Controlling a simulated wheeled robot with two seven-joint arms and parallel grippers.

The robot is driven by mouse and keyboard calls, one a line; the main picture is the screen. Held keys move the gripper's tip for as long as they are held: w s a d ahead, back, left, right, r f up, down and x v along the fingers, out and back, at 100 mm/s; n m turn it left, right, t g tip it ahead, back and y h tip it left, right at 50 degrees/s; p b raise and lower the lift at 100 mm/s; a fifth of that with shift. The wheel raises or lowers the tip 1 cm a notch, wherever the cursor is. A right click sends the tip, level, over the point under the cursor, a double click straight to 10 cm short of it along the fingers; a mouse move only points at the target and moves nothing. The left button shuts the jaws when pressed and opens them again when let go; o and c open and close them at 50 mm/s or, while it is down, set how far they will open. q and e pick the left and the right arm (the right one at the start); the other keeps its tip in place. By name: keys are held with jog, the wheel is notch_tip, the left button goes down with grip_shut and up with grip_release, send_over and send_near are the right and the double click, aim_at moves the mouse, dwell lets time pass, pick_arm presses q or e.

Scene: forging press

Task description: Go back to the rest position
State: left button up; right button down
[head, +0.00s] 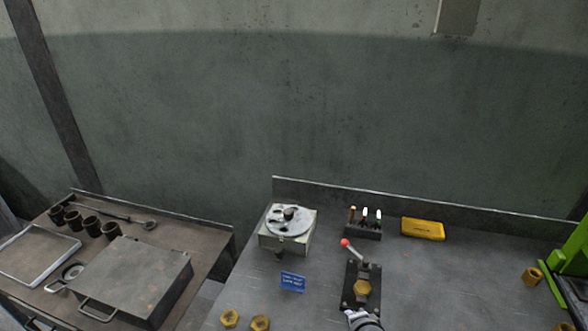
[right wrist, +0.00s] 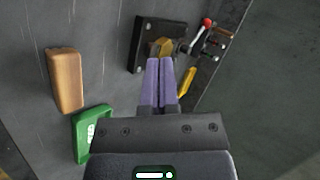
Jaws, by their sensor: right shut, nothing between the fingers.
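My right gripper (right wrist: 160,62) shows in the right wrist view, with its two purple fingers shut together and nothing between them. Its tips point at a dark clamp fixture (right wrist: 146,50) that holds a golden piece (right wrist: 163,47). I cannot tell whether the tips touch it. In the head view the same fixture (head: 348,296) stands on the grey bench, with a brass hex piece (head: 362,288) on it and a red-knobbed lever (head: 345,243) tilted up. A pale grey part at the bottom edge, just in front of the fixture, seems to be mine. My left gripper is out of view.
The bench (head: 430,290) also holds a round-topped device (head: 288,240), a blue sign (head: 292,282), a small rack (head: 362,233), a yellow box (head: 423,229) and loose brass pieces (head: 229,318). A green machine (head: 570,255) stands right. A brown block (right wrist: 66,80) lies near my right gripper.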

jog(key=s+d+r+n+g+h, duration=0.1)
jog(key=s+r+n+g, duration=0.2)
jog(key=s+r+n, duration=0.55)
jog(key=s+d+r+n+g, duration=0.1)
jog(key=s+r+n+g, duration=0.25)
jog(key=s+n, duration=0.95)
jog(key=s+f+m+g+b, duration=0.1)
jog(key=s+f+m+b, duration=0.15)
jog(key=f, duration=0.75)
jog(key=s+f+m+b, duration=0.1)
jog(key=f+b, duration=0.3)
jog(key=f, duration=0.5)
jog(key=s+f+m+g+b, duration=0.1)
jog(key=s+f+b, duration=0.15)
jog(key=f, duration=0.75)
pick_arm(q)
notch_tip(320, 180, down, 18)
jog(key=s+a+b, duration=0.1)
jog(key=b, duration=0.8)
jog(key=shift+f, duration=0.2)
pick_arm(e)
jog(key=s+d+f, duration=0.1)
jog(key=s+f, duration=0.5)
jog(key=f, duration=0.4)
jog(key=s+d+f, duration=0.2)
jog(key=s+f, duration=0.5)
jog(key=f, duration=0.2)
jog(key=shift+s+d+f+g+h, duration=0.15)
jog(key=shift+s+f+g+h, duration=0.15)
jog(key=shift+f+g, duration=0.15)
